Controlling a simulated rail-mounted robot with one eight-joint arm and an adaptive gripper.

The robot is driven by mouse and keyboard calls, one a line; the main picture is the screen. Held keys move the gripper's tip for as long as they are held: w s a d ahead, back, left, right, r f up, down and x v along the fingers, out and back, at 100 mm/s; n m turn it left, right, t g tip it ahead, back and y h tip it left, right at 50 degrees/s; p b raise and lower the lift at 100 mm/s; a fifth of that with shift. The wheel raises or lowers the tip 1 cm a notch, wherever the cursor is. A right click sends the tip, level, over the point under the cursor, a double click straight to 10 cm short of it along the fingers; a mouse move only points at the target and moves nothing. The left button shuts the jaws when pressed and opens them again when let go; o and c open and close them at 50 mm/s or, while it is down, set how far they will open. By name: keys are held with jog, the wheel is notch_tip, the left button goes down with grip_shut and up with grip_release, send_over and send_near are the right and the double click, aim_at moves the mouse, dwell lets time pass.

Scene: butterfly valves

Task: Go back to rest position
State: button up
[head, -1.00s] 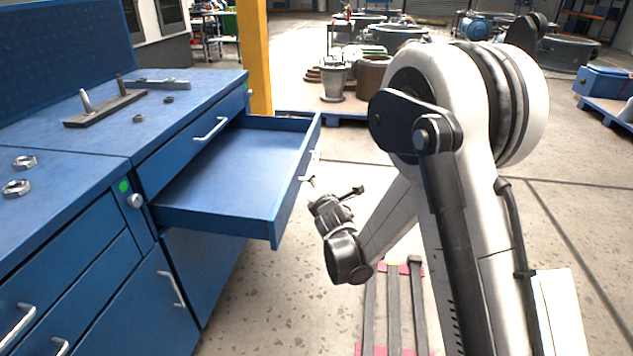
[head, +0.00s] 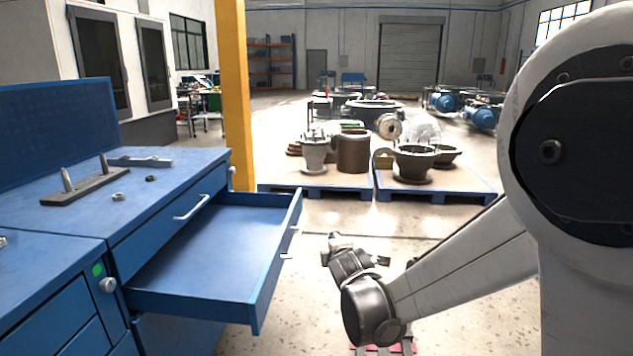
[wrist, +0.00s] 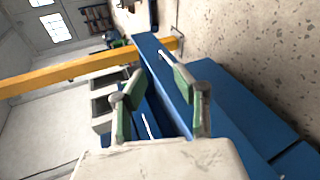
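My gripper (wrist: 160,88) is open and empty in the wrist view, its two green-padded fingers apart. In the head view my gripper (head: 358,260) is at the end of my bent arm, to the right of the open drawer and apart from it. The blue drawer (head: 225,258) is pulled out of the workbench and looks empty. Its front with the handle faces right, towards my gripper.
The blue workbench (head: 150,195) at the left carries a dark flat bar with two pegs (head: 85,185), a grey tool (head: 140,160) and nuts. A yellow post (head: 234,95) stands behind it. Blue pallets (head: 320,190) with valve parts stand further back. Floor between is clear.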

jog(key=s+d+r+m+g+h, duration=0.1)
jog(key=s+d+r+m+g, duration=0.15)
jog(key=s+d+m, duration=0.4)
jog(key=s+d+r+m+g+h, duration=0.1)
jog(key=s+d+r+m, duration=0.25)
jog(key=s, duration=0.55)
jog(key=s+d+f+m+g, duration=0.1)
jog(key=s+d+m, duration=0.15)
jog(key=s, duration=0.45)
jog(key=s+d+f+m+g, duration=0.1)
jog(key=s+m, duration=0.3)
jog(key=s, duration=0.4)
jog(key=s+d+f+m+g, duration=0.1)
jog(key=s+d+m, duration=0.15)
jog(key=s, duration=0.45)
notch_tip(320, 180, up, 16)
jog(key=p, duration=1.5)
jog(key=shift+a+m+y+p, duration=0.3)
jog(key=shift+m+p, duration=0.05)
jog(key=shift+m, duration=0.05)
